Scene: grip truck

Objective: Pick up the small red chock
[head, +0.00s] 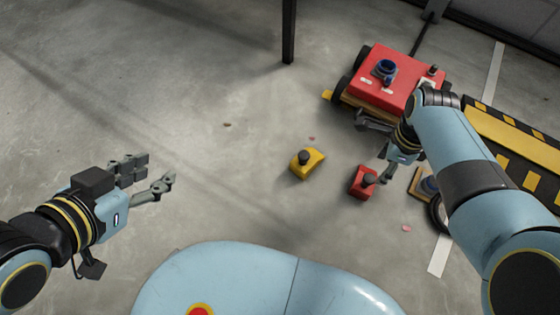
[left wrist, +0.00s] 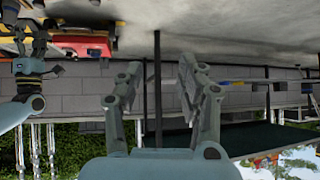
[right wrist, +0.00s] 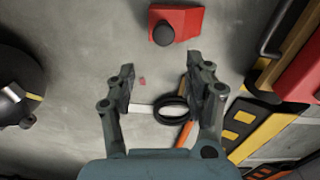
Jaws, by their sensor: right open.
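The small red chock (head: 361,184), a red wedge with a dark round knob, lies on the grey floor right of centre in the head view. In the right wrist view the red chock (right wrist: 181,22) shows at the top, beyond the fingertips. My right gripper (head: 384,172) is close to the chock's right side in the head view. Its fingers (right wrist: 162,75) are apart with nothing between them in the right wrist view. My left gripper (head: 158,178) is at the left, far from the chock. Its fingers (left wrist: 157,75) are apart and empty in the left wrist view.
A yellow chock (head: 308,162) with a dark knob lies left of the red one. A red-topped cart (head: 395,75) stands behind. A black ring (right wrist: 172,108) lies near my right gripper. A yellow-black striped ramp (head: 515,140) is at the right. The left floor is clear.

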